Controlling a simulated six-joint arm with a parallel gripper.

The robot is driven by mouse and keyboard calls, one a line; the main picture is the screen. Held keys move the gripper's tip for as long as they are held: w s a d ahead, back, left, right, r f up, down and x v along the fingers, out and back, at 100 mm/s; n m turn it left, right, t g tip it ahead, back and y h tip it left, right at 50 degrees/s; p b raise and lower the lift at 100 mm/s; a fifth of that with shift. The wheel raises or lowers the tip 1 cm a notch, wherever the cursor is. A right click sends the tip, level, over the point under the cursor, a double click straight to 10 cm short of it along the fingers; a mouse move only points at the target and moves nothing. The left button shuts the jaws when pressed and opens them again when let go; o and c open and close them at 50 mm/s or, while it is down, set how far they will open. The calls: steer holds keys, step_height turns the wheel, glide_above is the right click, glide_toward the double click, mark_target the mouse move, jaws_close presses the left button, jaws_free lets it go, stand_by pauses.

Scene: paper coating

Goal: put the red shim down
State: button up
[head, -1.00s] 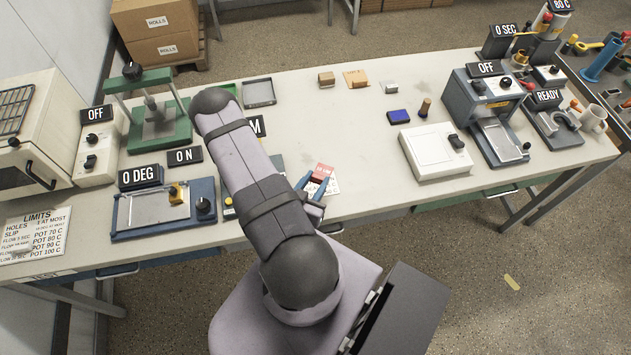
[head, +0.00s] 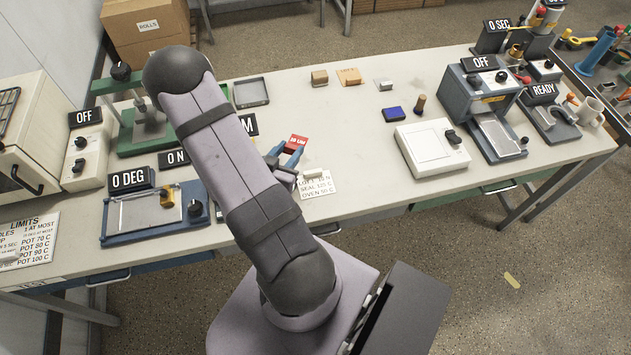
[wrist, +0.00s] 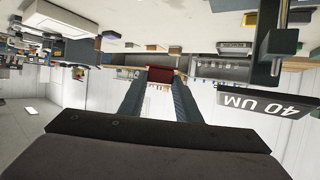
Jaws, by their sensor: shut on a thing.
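The red shim (head: 297,142) is a small flat piece with white lettering, too small to read surely. It also shows as a dark red strip (wrist: 160,74) in the wrist view. My gripper (head: 288,153) has blue fingers, and it is shut on the shim at its fingertips. The wrist picture looks upside down, with the shim between the ends of both fingers (wrist: 161,84). The shim seems held above the bench, but its exact height cannot be told. My arm hides the bench to the left of the gripper.
A printed white card (head: 319,186) lies close by, with a small pale block (head: 312,173) at its edge. A "40 UM" sign (wrist: 267,103) shows in the wrist view. The bench (head: 350,130) is clear right of the shim, up to a blue pad (head: 393,113) and white device (head: 433,147).

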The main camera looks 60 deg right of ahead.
steer(key=shift+s+r, duration=0.1)
steer(key=shift+r, duration=0.2)
steer(key=s+f+m+g+b, duration=0.2)
steer(key=s+f+b, duration=0.3)
steer(key=f, duration=0.3)
steer(key=shift+s+a+g, duration=0.3)
steer(key=shift+s+a, duration=0.05)
steer(key=shift+s, duration=0.1)
steer(key=shift+f, duration=0.1)
steer(key=shift+f, duration=2.05)
steer(key=shift+f, duration=0.1)
steer(key=shift+f+b, duration=0.4)
steer(key=shift+b, duration=0.05)
